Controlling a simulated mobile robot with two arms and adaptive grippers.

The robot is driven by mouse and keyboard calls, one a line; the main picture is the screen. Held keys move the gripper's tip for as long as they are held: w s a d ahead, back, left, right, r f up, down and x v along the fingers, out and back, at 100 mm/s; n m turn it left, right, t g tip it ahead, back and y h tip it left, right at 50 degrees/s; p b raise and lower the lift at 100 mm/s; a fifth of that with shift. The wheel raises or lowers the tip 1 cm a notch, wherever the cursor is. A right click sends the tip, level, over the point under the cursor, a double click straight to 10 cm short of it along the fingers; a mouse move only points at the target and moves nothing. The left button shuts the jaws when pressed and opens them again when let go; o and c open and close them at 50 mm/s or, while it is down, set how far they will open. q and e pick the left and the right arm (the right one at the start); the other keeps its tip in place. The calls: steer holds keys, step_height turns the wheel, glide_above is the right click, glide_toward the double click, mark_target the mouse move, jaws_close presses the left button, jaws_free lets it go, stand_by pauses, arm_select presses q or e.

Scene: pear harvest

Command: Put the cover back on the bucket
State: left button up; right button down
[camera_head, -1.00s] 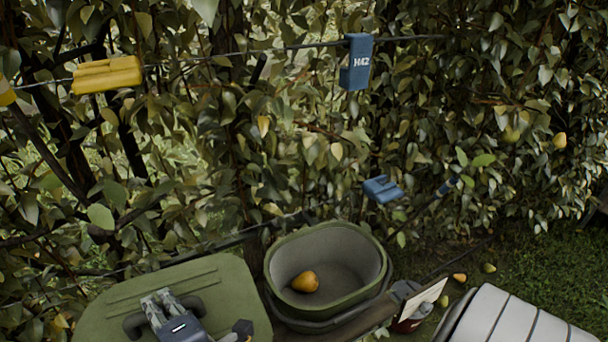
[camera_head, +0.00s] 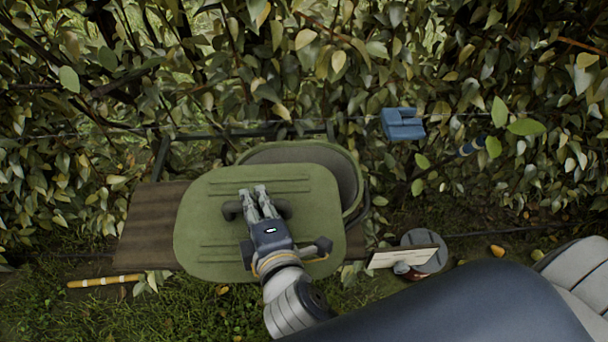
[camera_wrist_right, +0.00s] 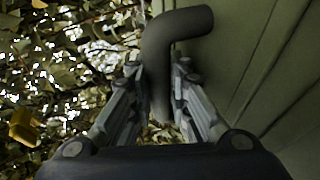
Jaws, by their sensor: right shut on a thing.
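The green cover (camera_head: 212,205) is a rounded slab with ridges and a dark handle across its middle. My right gripper (camera_head: 262,190) is shut on that handle; in the right wrist view the dark handle (camera_wrist_right: 172,50) stands between the fingers (camera_wrist_right: 160,95), with the green cover (camera_wrist_right: 250,60) at the right. The green bucket (camera_head: 352,165) is behind the cover. The cover hides most of its opening, and only its back and right rim and some grey inside wall show. I cannot tell whether cover and bucket touch. My left gripper is not in view.
A brown wooden bench (camera_head: 145,225) extends left under the cover. A blue clip (camera_head: 402,124) hangs on a wire in front of the leaves. A pale board (camera_head: 402,257) and a grey round object (camera_head: 428,248) are right of the bench. A striped stick (camera_head: 105,281) lies at the left. A pear (camera_head: 497,251) lies on the ground.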

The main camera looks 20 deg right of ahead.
mark_target(298, 169)
steer(key=shift+f, duration=0.2)
steer(key=w+d+p, duration=0.1)
steer(key=w+d, duration=0.1)
steer(key=w, duration=0.1)
steer(key=w+d+p, duration=0.1)
steer(key=w+d, duration=0.1)
steer(key=d, duration=0.1)
steer(key=shift+w+d+f+p, duration=0.2)
steer(key=shift+w+p, duration=0.15)
steer(key=shift+w, duration=0.05)
steer(key=w+d+f, duration=0.1)
steer(key=d, duration=0.1)
steer(key=w+d+f+p, duration=0.1)
steer(key=w, duration=0.1)
steer(key=w+d+f+p, duration=0.1)
steer(key=d+f, duration=0.1)
steer(key=shift+w+d+f, duration=0.1)
steer(key=shift+w+d, duration=0.2)
steer(key=shift+w, duration=0.1)
steer(key=shift+f, duration=0.2)
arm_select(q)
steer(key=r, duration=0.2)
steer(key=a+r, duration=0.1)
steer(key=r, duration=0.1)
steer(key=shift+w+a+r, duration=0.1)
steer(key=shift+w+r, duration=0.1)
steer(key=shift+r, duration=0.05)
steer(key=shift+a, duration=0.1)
arm_select(e)
steer(key=shift+f, duration=0.1)
